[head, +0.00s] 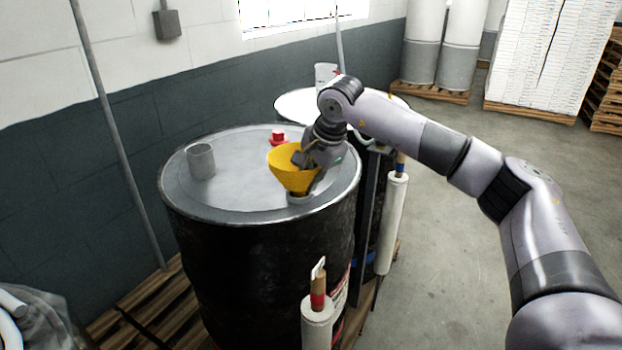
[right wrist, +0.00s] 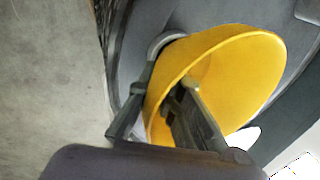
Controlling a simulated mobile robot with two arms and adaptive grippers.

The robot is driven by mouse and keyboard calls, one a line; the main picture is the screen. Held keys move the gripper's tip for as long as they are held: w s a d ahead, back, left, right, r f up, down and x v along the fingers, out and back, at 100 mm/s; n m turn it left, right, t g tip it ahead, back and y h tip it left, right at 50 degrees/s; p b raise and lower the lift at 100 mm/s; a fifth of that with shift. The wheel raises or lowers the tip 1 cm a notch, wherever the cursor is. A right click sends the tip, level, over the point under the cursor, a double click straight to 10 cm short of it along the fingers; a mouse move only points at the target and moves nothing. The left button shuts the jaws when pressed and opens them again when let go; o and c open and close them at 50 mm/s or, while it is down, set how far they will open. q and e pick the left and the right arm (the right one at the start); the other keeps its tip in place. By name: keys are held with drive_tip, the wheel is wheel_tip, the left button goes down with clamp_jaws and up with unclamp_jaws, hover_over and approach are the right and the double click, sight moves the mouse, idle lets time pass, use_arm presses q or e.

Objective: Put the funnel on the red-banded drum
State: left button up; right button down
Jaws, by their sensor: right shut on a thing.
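The yellow funnel (head: 291,179) is upright, wide mouth up, over the lid of the near black drum (head: 240,265). Its lower end is at a short grey collar (head: 299,198) near the lid's right front edge; I cannot tell whether it sits inside. My right gripper (head: 303,161) is shut on the funnel's wall. In the right wrist view one finger is inside the funnel (right wrist: 235,75) and one outside. The near drum shows some red low on its right side; I cannot make out a full band. My left gripper is not in view.
A grey cup-like cylinder (head: 201,160) and a red cap (head: 278,136) stand on the same lid. Another drum with a pale lid (head: 296,104) is close behind. White rolls (head: 391,222) hang beside the drums. Open floor (head: 450,260) lies to the right.

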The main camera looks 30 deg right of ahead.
drive_tip(key=shift+f+b, duration=0.4)
drive_tip(key=shift+f, duration=0.3)
drive_tip(key=shift+f, duration=0.1)
drive_tip(key=c, duration=1.7)
unclamp_jaws()
drive_tip(key=shift+o, duration=0.6)
drive_tip(key=o, duration=0.5)
drive_tip(key=shift+c, duration=0.2)
